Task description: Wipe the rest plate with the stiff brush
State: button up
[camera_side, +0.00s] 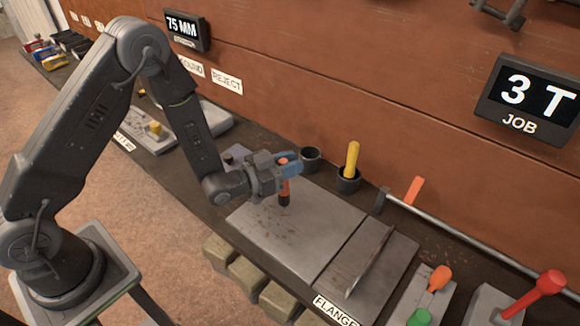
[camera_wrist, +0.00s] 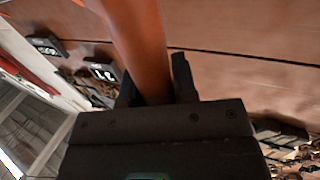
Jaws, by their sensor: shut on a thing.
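My gripper (camera_side: 285,165) is shut on the orange handle of a brush (camera_side: 284,188), which stands about upright with its dark end down. The brush's dark end is over or on the grey rest plate (camera_side: 310,242); I cannot tell whether it touches. Reddish-brown specks lie on the plate around and left of the brush. In the wrist view the orange handle (camera_wrist: 140,45) rises between the dark fingers of my gripper (camera_wrist: 155,85); the brush's lower end is hidden there.
Behind the plate are an empty dark cup (camera_side: 311,158) and a cup (camera_side: 348,181) holding a yellow-handled tool (camera_side: 352,158). A flange plate (camera_side: 378,270) with a raised edge adjoins on the right. A metal rod (camera_side: 460,238) runs along the back. Tan blocks (camera_side: 245,275) line the front.

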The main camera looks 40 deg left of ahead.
jog(key=shift+s+d, duration=0.1)
jog(key=shift+d, duration=5)
jog(key=shift+d+r, duration=0.1)
jog(key=shift+r, duration=0.1)
notch_tip(320, 180, up, 8)
jog(key=shift+f, duration=0.15)
